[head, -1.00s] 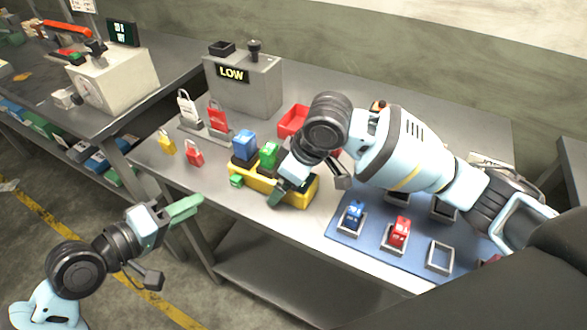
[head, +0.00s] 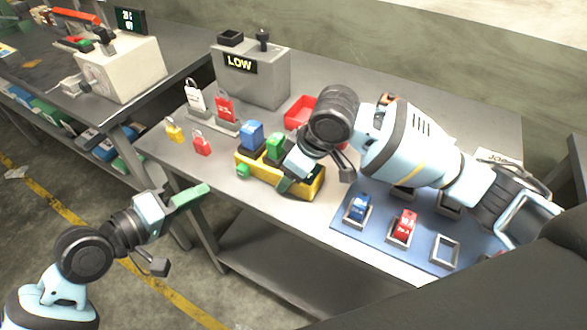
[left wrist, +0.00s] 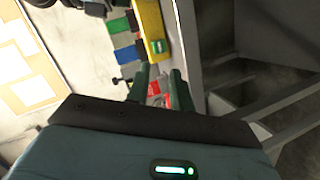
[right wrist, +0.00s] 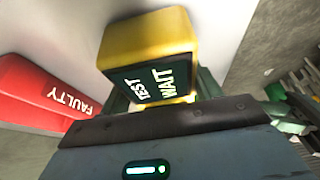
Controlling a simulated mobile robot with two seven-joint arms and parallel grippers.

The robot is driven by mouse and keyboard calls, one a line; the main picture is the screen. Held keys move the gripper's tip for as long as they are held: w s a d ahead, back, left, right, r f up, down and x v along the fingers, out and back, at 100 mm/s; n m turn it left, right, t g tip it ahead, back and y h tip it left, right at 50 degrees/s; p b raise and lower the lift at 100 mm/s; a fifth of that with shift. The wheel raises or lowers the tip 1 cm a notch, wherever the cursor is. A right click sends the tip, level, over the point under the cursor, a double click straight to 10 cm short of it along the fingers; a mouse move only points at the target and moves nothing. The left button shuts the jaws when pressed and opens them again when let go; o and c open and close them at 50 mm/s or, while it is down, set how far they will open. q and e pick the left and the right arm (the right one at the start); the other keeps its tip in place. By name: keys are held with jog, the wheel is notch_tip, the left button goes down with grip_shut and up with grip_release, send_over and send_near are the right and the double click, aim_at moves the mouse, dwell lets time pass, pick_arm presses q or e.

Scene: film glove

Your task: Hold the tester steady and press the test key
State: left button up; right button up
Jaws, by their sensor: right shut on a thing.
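My right gripper (head: 294,182) is shut on the tester's right end. In the right wrist view, the tester's dark display (right wrist: 150,83) reads TEST and WAIT between the fingers. My left gripper (head: 190,196) is open and empty, left of the table's front edge and apart from the tester; its fingers show a gap in its wrist view (left wrist: 160,88).
A red bin (right wrist: 45,95) marked FAULTY lies beside the tester. Red and yellow padlocks (head: 202,143) are left of it. A grey box (head: 262,82) showing LOW stands behind. A blue mat (head: 375,240) with framed blocks is at right.

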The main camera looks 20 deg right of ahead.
pick_arm(q)
grip_shut()
dwell(1.4)
